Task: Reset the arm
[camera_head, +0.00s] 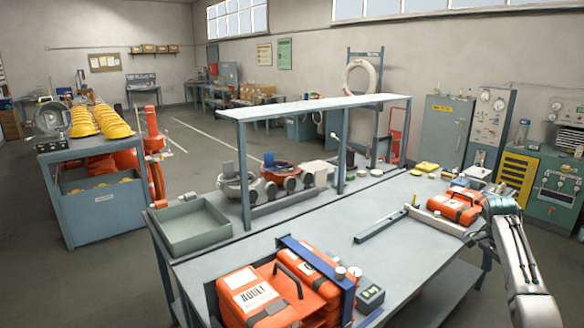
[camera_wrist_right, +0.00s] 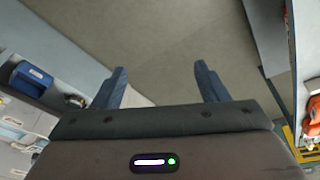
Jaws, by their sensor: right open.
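My right arm comes in from the right edge of the head view, with its gripper (camera_head: 492,212) at the right end of the workbench, beside an orange case (camera_head: 456,203). In the right wrist view the two blue fingers of this gripper (camera_wrist_right: 160,72) stand wide apart with nothing between them. Bare grey floor shows beyond the fingers. My left arm and left gripper are not in view.
The grey workbench (camera_head: 335,262) carries orange cases labelled ADULT (camera_head: 250,296) in front, a green-grey tray (camera_head: 193,228) at left, and a raised shelf (camera_head: 312,106) over masks. A green cabinet (camera_head: 552,190) stands at right. The bench's middle is mostly clear.

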